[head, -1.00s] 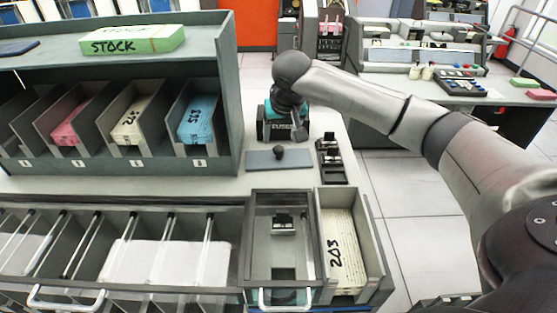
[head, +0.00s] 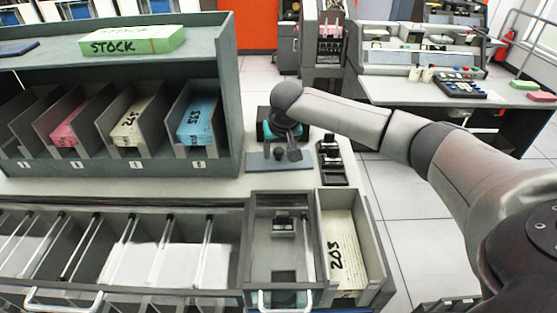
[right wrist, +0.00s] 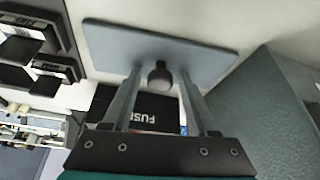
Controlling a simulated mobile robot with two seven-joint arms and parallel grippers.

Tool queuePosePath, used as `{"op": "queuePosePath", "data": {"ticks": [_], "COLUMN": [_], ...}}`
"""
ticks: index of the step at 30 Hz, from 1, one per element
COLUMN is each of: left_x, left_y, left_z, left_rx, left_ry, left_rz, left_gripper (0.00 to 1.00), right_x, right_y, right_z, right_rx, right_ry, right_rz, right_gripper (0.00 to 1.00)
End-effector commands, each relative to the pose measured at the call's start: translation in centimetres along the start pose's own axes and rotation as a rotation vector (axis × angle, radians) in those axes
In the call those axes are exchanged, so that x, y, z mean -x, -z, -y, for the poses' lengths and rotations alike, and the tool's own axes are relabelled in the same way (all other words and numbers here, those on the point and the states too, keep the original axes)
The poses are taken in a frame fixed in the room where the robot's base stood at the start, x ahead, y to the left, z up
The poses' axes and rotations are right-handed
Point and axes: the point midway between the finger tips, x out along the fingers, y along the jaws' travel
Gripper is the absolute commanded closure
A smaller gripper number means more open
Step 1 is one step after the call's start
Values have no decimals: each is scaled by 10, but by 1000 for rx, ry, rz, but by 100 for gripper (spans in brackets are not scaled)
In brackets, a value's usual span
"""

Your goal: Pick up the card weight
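The card weight is a flat blue-grey plate (head: 260,163) with a dark round knob (head: 279,153). It lies on the light counter in front of a dark box. In the right wrist view the plate (right wrist: 205,58) shows at the top and the knob (right wrist: 160,74) sits between the two fingertips. My right gripper (right wrist: 158,72) is open, with a gap on each side of the knob. In the head view my right gripper (head: 289,150) is low beside the knob, partly hidden by the wrist. My left gripper is not in view.
A card rack (head: 120,180) with several bins stands left of the weight. Small black devices (head: 331,160) stand just right of it. An open drawer (head: 284,240) and a tray of cards marked 203 (head: 345,230) are in front. A box labelled FUSE (right wrist: 150,110) is behind the fingers.

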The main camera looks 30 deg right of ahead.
Motion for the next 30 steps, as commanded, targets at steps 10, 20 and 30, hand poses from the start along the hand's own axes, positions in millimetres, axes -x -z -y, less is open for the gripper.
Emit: {"op": "queuePosePath", "data": {"ticks": [10,20,30], "left_x": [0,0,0], "left_y": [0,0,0], "left_z": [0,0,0], "left_rx": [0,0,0], "left_ry": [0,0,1], "left_rz": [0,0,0], "left_gripper": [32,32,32], "right_x": [0,0,0], "right_y": [0,0,0], "right_z": [0,0,0], "right_rx": [0,0,-1], "right_ry": [0,-1,-1], "right_rz": [0,0,0], "right_gripper": [82,100,100]}}
